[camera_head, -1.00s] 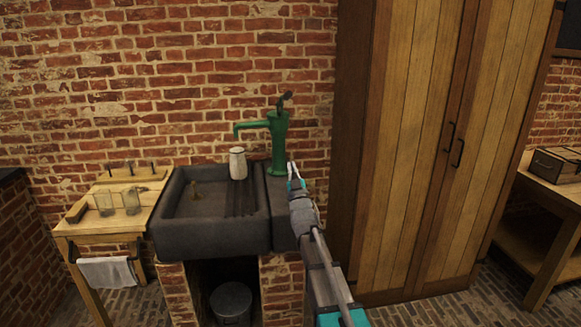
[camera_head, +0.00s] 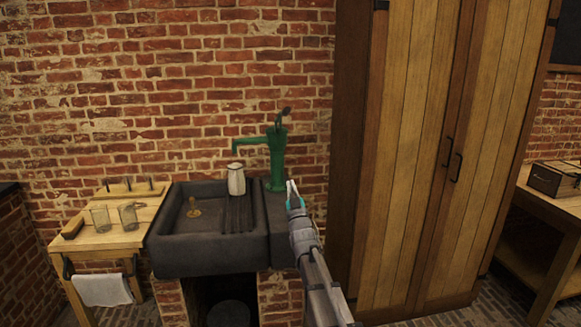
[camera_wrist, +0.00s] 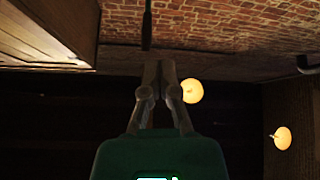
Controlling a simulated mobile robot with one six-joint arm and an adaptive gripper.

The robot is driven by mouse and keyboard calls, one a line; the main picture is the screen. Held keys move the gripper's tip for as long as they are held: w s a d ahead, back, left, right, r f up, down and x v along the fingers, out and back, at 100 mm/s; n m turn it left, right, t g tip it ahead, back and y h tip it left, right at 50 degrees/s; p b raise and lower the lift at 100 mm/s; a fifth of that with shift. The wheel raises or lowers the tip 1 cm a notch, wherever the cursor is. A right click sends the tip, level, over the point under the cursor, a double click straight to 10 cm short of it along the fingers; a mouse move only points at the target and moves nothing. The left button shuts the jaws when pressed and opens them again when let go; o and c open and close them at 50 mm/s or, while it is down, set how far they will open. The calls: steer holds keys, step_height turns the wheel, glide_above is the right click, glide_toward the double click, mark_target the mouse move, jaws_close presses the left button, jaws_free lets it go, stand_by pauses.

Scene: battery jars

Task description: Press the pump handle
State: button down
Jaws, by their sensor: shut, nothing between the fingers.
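The green hand pump (camera_head: 277,158) stands upright at the right end of the sink, its spout pointing left. Its dark pump handle (camera_head: 285,113) sticks up at the top and tilts to the right. My gripper (camera_head: 291,184) is in front of and below the pump, a little to its right in the picture. Its fingers are shut and empty. In the wrist view my gripper (camera_wrist: 159,66) points at the brick wall, and a dark upright bar (camera_wrist: 147,25) shows beyond the fingertips; I cannot tell whether it is the handle.
A white jug (camera_head: 236,180) stands on the ribbed right part of the dark stone sink (camera_head: 205,255), under the spout. A wooden side table (camera_head: 110,240) with glass jars is at left. A tall wooden cupboard (camera_head: 405,150) stands close on the right of my arm.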

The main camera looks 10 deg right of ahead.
step_height(320, 180, up, 28)
steer(key=w+d+m+g+h+p, duration=0.1)
steer(key=m+g+p, duration=0.4)
steer(key=p, duration=2.9)
steer(key=shift+f+m+h+p, duration=0.15)
steer(key=shift+m+h+p, duration=0.2)
steer(key=shift+m+h, duration=0.45)
steer(key=shift+w+d, duration=0.1)
steer(key=shift+w, duration=0.1)
steer(key=w+f+b, duration=0.2)
steer(key=w, duration=0.7)
steer(key=shift+d, duration=0.25)
steer(key=shift+a+f, duration=0.1)
steer(key=shift+f, duration=0.1)
